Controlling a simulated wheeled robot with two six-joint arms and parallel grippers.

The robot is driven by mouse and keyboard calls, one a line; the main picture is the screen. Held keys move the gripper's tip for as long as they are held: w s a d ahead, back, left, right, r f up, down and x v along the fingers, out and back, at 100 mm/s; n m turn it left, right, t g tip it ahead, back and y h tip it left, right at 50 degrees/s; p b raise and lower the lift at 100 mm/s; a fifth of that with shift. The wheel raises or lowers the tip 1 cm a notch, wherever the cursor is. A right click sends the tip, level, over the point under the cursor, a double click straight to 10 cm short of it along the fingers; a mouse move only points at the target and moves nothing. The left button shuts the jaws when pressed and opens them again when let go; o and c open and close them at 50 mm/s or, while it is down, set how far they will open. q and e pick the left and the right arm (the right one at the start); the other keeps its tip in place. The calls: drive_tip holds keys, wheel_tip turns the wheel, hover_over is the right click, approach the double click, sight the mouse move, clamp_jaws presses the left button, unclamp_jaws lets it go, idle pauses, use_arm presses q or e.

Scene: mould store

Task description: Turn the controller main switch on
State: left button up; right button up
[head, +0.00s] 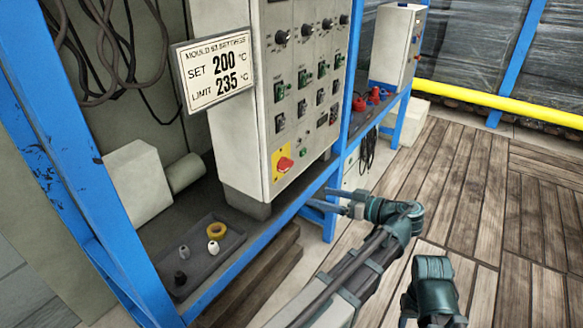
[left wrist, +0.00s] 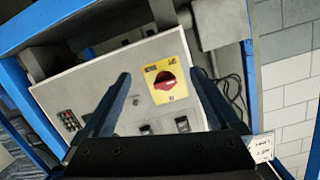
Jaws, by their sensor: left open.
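The controller (head: 262,90) is a pale grey cabinet with knobs and green switches on its front. Its main switch (head: 285,164) is a red rotary handle on a yellow plate low on the front. My left gripper (head: 334,202) is open and empty, to the right of the switch and apart from it in the head view. In the left wrist view, the main switch (left wrist: 165,86) shows between the two spread fingers (left wrist: 160,77), its handle lying roughly crosswise, slightly tilted. I cannot read its on or off marks. A teal arm part shows at the bottom right; no right fingers are clearly visible.
A sign (head: 213,69) reads set 200 °C, limit 235 °C. A dark tray (head: 208,265) with small rings and fittings lies on the blue rack's (head: 300,203) shelf, left of the cabinet. Another cabinet (head: 397,42) stands further back. Wooden floor is clear at right.

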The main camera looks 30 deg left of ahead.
sight(289, 166)
use_arm(q)
wheel_tip(289, 166, up, 4)
drive_tip(key=w+d+r+n+y, duration=0.1)
drive_tip(key=d+n+y, duration=0.1)
drive_tip(key=n, duration=0.1)
drive_tip(key=shift+t, duration=0.3)
drive_tip(key=a, duration=0.9)
drive_tip(key=w+a, duration=0.1)
drive_tip(key=a, duration=0.4)
drive_tip(key=shift+f, duration=0.3)
drive_tip(key=shift+d, duration=0.1)
drive_tip(key=c, duration=1.4)
